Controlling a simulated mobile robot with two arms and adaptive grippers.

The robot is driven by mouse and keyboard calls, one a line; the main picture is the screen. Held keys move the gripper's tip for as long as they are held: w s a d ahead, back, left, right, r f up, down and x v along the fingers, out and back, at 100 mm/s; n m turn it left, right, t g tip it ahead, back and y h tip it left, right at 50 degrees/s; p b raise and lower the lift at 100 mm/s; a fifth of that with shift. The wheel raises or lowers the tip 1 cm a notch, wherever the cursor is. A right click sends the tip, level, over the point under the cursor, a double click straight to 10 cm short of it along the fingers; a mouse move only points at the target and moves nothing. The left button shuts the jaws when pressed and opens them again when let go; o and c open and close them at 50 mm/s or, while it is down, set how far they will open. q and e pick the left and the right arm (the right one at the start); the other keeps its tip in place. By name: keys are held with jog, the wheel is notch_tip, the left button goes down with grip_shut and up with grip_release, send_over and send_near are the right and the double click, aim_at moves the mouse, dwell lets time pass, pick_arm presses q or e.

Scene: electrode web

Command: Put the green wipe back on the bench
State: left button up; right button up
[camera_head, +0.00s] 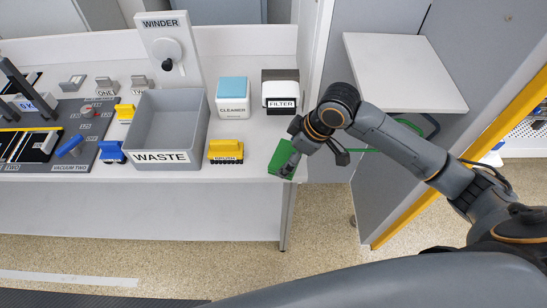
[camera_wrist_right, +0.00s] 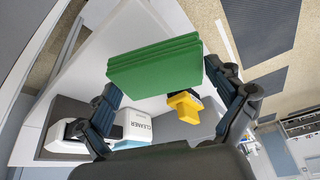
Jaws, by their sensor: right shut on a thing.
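The green wipe (camera_head: 283,160) is a folded green pad at the right front corner of the white bench (camera_head: 245,200). My right gripper (camera_head: 291,158) is shut on it, its fingers at the pad's sides. In the right wrist view the wipe (camera_wrist_right: 155,65) appears as stacked green layers between the two fingers (camera_wrist_right: 162,82). I cannot tell whether the wipe touches the bench top. My left gripper does not show.
A yellow brush (camera_head: 226,150), a grey waste bin (camera_head: 168,130), a cleaner box (camera_head: 233,95) and a filter box (camera_head: 280,90) stand left of the wipe. The winder (camera_head: 165,50) is behind the bin. A white shelf (camera_head: 405,72) is at the right.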

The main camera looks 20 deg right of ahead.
aim_at(282, 142)
jog(key=w+r+n, duration=0.2)
jog(key=w+r+n+g+y, duration=0.1)
jog(key=w+r+n, duration=0.1)
jog(key=r, duration=0.1)
jog(key=shift+w+a+r+b, duration=0.2)
jog(key=shift+w+b, duration=0.15)
jog(key=shift+w+a+r+g, duration=0.1)
jog(key=shift+g, duration=0.2)
notch_tip(282, 142, down, 5)
jog(key=shift+f+p, duration=0.1)
jog(key=shift+p, duration=0.3)
notch_tip(282, 142, down, 4)
jog(key=shift+f+p, duration=0.15)
jog(key=shift+p, duration=0.15)
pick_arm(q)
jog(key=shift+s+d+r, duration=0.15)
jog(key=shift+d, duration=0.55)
pick_arm(e)
jog(key=shift+f, duration=0.1)
jog(key=o, duration=0.8)
jog(key=shift+c, duration=0.2)
